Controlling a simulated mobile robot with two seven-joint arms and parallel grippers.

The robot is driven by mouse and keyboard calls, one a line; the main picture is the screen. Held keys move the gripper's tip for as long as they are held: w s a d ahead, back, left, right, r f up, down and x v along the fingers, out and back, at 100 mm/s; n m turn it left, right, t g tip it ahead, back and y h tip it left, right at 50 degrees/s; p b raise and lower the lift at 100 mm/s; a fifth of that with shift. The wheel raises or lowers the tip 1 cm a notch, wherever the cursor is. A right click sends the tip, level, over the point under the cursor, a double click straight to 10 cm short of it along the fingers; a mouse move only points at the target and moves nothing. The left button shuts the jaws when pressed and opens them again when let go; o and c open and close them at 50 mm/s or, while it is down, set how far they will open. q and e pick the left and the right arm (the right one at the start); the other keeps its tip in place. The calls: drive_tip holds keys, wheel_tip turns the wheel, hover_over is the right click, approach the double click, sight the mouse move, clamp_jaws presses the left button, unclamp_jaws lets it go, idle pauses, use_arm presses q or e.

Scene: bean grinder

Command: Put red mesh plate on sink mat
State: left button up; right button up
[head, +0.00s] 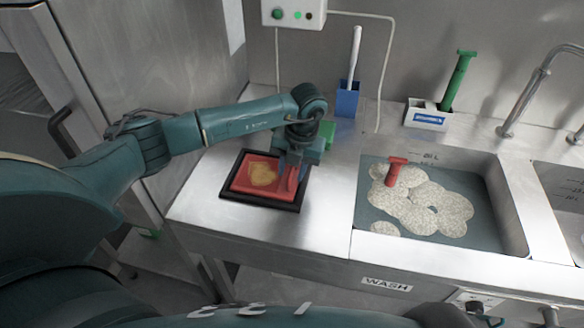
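A red square plate (243,185) with a yellowish patch on it lies inside a black square mat or tray (258,200) on the steel counter left of the sink. I cannot tell whether the black piece is the sink mat. My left gripper (292,176) points down at the plate's right side, with a red upright part between or just behind its fingers. I cannot tell whether the fingers are closed on it. My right gripper is not in view.
The sink (375,215) holds pale speckled round patches and a red-handled tool (393,172). A blue holder (347,103) with a white-handled brush, a white box (425,115) with a green-handled tool and a faucet (525,92) stand behind. Counter is clear right of the plate.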

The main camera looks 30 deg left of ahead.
use_arm(q)
drive_tip(key=shift+r, duration=0.1)
wheel_tip(320, 180, up, 12)
drive_tip(key=d+b, duration=0.2)
drive_tip(key=shift+w, duration=0.25)
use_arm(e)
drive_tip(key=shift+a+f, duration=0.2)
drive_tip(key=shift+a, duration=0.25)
use_arm(q)
drive_tip(key=shift+f, duration=0.2)
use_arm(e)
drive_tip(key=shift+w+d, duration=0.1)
